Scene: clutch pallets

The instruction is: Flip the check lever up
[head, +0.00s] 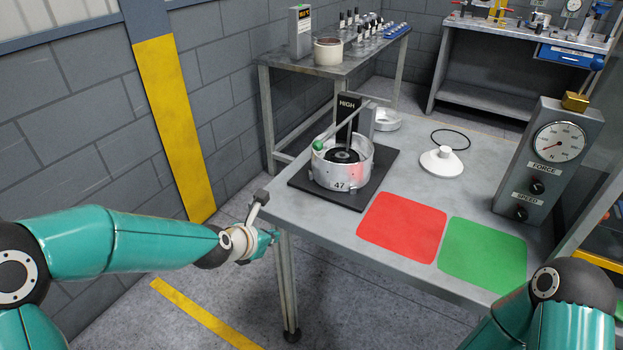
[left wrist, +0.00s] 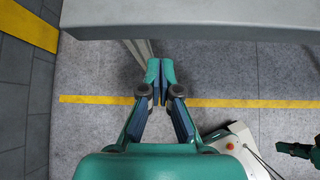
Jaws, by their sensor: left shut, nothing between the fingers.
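A lever with a green ball knob (head: 318,145) and a thin rod slants up to the right over a round metal housing marked 47 (head: 328,174). Behind it stands a black post labelled HIGH (head: 347,112). I cannot tell for sure that this is the check lever. My left gripper (head: 272,238) is beside the table's left front corner, below its top and well apart from the lever. In the left wrist view the left gripper (left wrist: 160,72) is shut and empty. A dark teal part at that view's right edge may be my right gripper (left wrist: 296,150); its jaws are unclear.
The housing sits on a black plate (head: 295,182) on the grey table (head: 300,213). A red mat (head: 402,227) and green mat (head: 482,250) lie in front. A white lidded disc (head: 444,161) and a FORCE gauge box (head: 550,155) are to the right. The table edge (left wrist: 200,30) lies beyond my left fingertips.

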